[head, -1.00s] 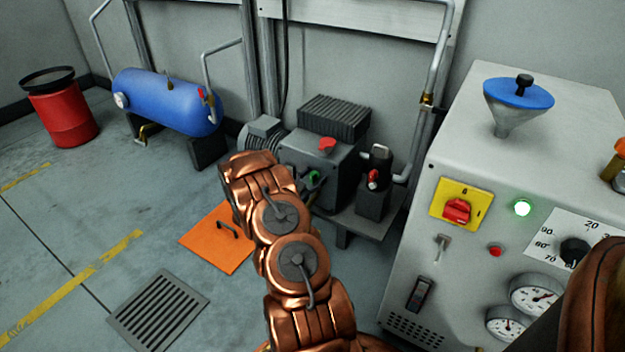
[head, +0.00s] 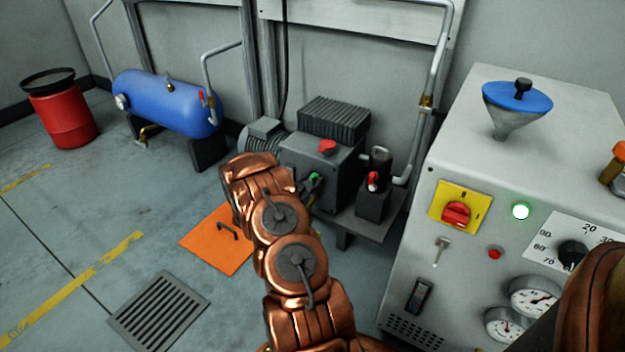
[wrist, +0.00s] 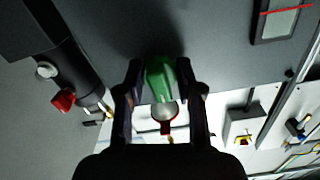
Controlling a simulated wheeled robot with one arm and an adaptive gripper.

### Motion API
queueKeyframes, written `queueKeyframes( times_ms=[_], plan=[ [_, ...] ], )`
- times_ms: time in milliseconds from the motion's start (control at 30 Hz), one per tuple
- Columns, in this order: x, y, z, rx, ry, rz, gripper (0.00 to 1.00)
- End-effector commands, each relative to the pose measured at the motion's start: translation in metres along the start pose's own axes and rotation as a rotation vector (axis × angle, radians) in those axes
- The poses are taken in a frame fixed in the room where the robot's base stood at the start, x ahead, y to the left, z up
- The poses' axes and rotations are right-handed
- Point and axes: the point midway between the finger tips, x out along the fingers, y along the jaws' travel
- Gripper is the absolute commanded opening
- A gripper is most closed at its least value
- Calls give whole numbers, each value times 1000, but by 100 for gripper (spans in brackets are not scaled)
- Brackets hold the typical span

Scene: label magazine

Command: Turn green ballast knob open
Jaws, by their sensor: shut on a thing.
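The green knob (head: 314,178) sits on the front of the grey compressor block (head: 322,167) in the head view, partly hidden by my copper arm. In the wrist view the green knob (wrist: 160,80) stands between my two dark fingers. My gripper (wrist: 160,88) is shut on it, one finger on each side. A round pale part with a red rim shows just below the knob in the wrist view. How far the knob is turned I cannot tell.
The grey control cabinet (head: 455,150) is at right. An orange floor plate (head: 208,248) and a grate (head: 158,312) lie at left.

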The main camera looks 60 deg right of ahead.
Motion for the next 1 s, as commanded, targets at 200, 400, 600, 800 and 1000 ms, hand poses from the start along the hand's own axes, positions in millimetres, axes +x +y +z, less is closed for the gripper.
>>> queueKeyframes(
  times_ms=[200,400,600,800,1000],
  plan=[
    [-1,1,-4,-87,-4,4,1],
    [-1,0,-6,-213,-1,3,1],
    [-1,0,-6,-369,-2,3,1],
    [0,0,-5,-553,0,3,1],
    [-1,1,-3,-745,-3,3,1]
  ],
)
